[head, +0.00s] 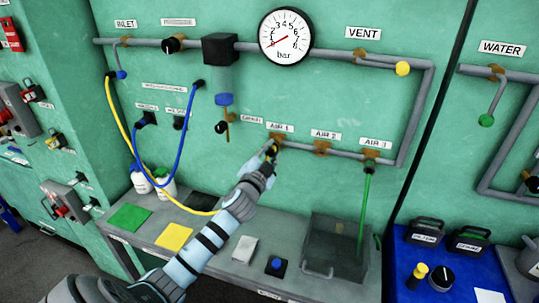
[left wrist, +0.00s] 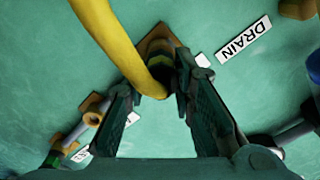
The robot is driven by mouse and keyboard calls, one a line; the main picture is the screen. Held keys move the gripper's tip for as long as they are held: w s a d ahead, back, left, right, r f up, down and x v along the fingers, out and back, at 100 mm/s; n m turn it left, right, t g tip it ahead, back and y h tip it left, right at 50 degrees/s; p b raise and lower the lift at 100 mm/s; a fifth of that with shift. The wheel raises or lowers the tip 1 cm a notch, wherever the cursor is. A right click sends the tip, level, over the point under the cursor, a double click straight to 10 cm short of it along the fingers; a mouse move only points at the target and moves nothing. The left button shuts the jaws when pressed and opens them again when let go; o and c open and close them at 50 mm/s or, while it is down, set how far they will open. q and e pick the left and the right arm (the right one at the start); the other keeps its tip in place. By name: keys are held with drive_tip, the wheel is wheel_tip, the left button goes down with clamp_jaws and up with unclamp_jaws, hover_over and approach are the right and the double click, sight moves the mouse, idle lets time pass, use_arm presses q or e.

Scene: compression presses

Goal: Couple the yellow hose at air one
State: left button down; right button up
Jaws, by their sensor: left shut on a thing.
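The yellow hose (head: 126,135) hangs from a fitting at the left of the green panel, sags to the bench and rises to my left gripper (head: 270,153). That gripper is shut on the hose's end, right at the AIR 1 port (head: 277,137). In the left wrist view the yellow hose (left wrist: 108,38) curves down between the fingers of the left gripper (left wrist: 160,88). Its dark end, with a yellow-green band, lines up with the brass port (left wrist: 157,44). I cannot tell whether it is seated in the port. My right gripper is not in view.
AIR 2 (head: 322,147) is bare, and a green hose (head: 364,210) hangs from AIR 3 (head: 370,158) into a clear bin (head: 313,252). A blue hose (head: 187,120) loops at left. The drain valve (head: 222,127) and gauge (head: 286,37) are close by.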

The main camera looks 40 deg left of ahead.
use_arm(q)
drive_tip(key=shift+w+a, duration=0.15)
drive_tip(key=shift+w, duration=0.25)
drive_tip(key=shift+w+r, duration=0.1)
drive_tip(key=shift+r, duration=0.05)
drive_tip(key=c, duration=1.6)
unclamp_jaws()
drive_tip(key=o, duration=0.3)
drive_tip(key=shift+w, duration=0.15)
drive_tip(key=shift+s, duration=0.2)
drive_tip(key=v, duration=1.1)
drive_tip(key=shift+s, duration=0.35)
drive_tip(key=shift+w+f, duration=0.1)
drive_tip(key=shift+f, duration=0.1)
